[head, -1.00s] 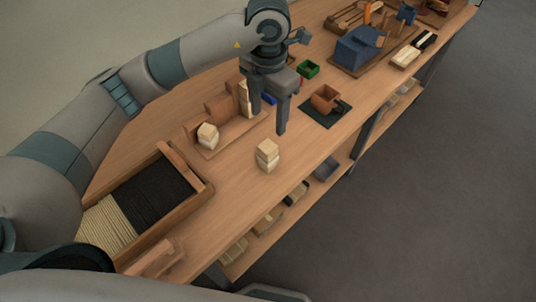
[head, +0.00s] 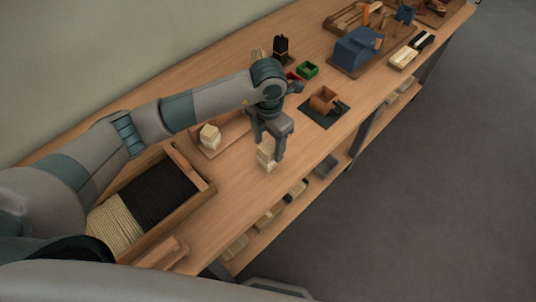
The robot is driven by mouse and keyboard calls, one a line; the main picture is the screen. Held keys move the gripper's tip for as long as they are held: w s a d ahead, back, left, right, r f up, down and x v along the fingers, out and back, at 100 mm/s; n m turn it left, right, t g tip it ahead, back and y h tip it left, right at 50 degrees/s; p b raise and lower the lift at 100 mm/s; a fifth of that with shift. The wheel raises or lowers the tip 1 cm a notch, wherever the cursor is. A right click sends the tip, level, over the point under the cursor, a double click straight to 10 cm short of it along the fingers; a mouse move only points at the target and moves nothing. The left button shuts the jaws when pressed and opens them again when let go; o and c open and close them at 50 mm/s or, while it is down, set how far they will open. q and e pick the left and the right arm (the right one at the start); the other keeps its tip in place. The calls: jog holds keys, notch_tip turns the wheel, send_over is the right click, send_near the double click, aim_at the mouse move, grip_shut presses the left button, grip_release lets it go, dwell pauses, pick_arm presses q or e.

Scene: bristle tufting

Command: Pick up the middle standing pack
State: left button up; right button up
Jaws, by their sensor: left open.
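A pale, block-like standing pack (head: 265,157) stands upright on the bench top near the front edge. My left gripper (head: 270,148) is over it, pointing down, with its open fingers around or just beside the pack's upper part. I cannot tell whether a finger touches it. Another pale pack (head: 209,136) stands on a wooden tray to the left. My right gripper is not in view.
A wooden box (head: 202,194) with black and tan bristles lies to the left. A brown cup-like part (head: 323,100) sits on a dark mat, with a green tray (head: 307,69) behind. A blue machine (head: 357,47) stands farther back. Bench space right of the pack is clear.

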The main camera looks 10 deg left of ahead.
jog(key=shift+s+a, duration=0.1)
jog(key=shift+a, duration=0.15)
pick_arm(q)
jog(key=shift+s+f+p, duration=0.2)
jog(key=shift+f+p, duration=0.4)
jog(key=shift+p, duration=0.1)
notch_tip(320, 180, down, 3)
jog(key=shift+d+p, duration=0.15)
jog(key=shift+p, duration=0.55)
jog(key=shift+f, duration=0.45)
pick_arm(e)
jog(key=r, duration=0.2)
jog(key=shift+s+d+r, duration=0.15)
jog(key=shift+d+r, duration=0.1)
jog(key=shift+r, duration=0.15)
